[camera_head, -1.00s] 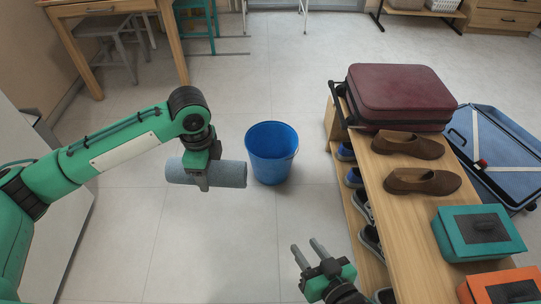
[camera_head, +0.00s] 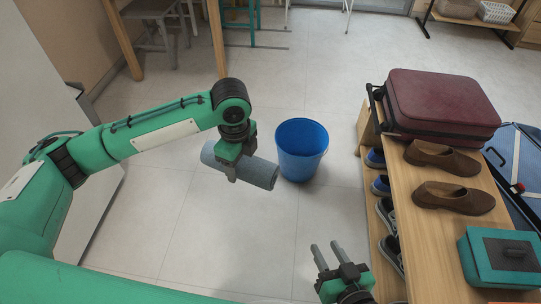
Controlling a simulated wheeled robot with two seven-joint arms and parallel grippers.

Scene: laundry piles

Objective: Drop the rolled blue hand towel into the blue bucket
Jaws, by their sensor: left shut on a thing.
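The rolled blue hand towel (camera_head: 259,173) is a grey-blue cylinder held in the air in the head view. My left gripper (camera_head: 232,174) is shut around its middle, and the roll tilts down to the right. The blue bucket (camera_head: 301,166) stands upright on the floor just right of the towel's right end. Its open top faces up and looks empty. The towel is beside the bucket in the picture, not over its opening. My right gripper (camera_head: 319,257) is low in the picture, in front of the bucket, with its two fingers apart and nothing between them.
A wooden shoe rack (camera_head: 430,230) stands on the right with shoes, a dark red suitcase (camera_head: 443,102) and a teal box (camera_head: 499,257) on top. An open blue suitcase (camera_head: 522,160) lies behind it. Tiled floor around the bucket is clear. A wooden table is at the back left.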

